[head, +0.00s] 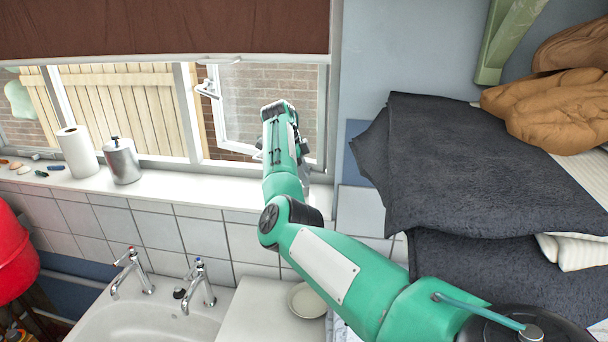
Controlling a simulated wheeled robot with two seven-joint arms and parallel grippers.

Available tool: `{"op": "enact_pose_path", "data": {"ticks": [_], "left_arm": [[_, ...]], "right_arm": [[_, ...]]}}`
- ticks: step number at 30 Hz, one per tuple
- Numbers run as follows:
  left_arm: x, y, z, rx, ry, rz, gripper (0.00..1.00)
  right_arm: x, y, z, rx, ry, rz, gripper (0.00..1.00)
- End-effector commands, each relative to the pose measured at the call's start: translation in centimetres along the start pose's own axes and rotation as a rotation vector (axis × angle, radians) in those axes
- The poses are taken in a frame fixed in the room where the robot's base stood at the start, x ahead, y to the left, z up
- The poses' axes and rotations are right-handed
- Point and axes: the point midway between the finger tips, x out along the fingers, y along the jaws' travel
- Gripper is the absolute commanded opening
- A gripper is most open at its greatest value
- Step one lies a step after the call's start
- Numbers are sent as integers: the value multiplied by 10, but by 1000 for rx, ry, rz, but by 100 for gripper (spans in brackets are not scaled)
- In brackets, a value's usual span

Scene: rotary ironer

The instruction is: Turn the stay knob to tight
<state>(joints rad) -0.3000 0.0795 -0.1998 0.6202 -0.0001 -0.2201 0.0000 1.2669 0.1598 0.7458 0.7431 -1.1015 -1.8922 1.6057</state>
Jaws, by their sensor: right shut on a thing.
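The casement window (240,105) stands open outward, with a brick wall behind its glass. My green right arm reaches across to its lower right corner. My right gripper (305,172) is low by the window frame, just above the white sill, and is partly covered by my own wrist. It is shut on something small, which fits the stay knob. The knob and the stay bar are hidden behind my arm and gripper, so the knob's turn cannot be read. My left gripper is out of view.
The sill (180,190) holds a paper roll (77,152) and a metal dispenser (122,161). Below are two taps (200,284) over a sink (150,320) and a small dish (306,300). Dark towels (480,165) are stacked to the right. A blind (160,25) hangs above.

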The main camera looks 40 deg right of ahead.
Motion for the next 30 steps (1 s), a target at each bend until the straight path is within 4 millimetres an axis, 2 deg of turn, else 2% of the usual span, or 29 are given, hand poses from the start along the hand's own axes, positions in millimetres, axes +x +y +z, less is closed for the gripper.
{"op": "enact_pose_path", "data": {"ticks": [10, 11, 14, 24, 30], "left_arm": [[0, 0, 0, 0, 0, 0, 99], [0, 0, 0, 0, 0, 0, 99], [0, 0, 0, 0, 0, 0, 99], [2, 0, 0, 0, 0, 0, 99], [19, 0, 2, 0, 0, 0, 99]], "right_arm": [[-1, 0, 0, 2, -1, -2, 21], [-1, 0, 0, 2, -1, -2, 47], [-1, 0, 0, 1, -1, -2, 65], [-2, 0, 0, 0, -1, -2, 65], [-24, -1, 2, 1, -2, -4, 65]]}}
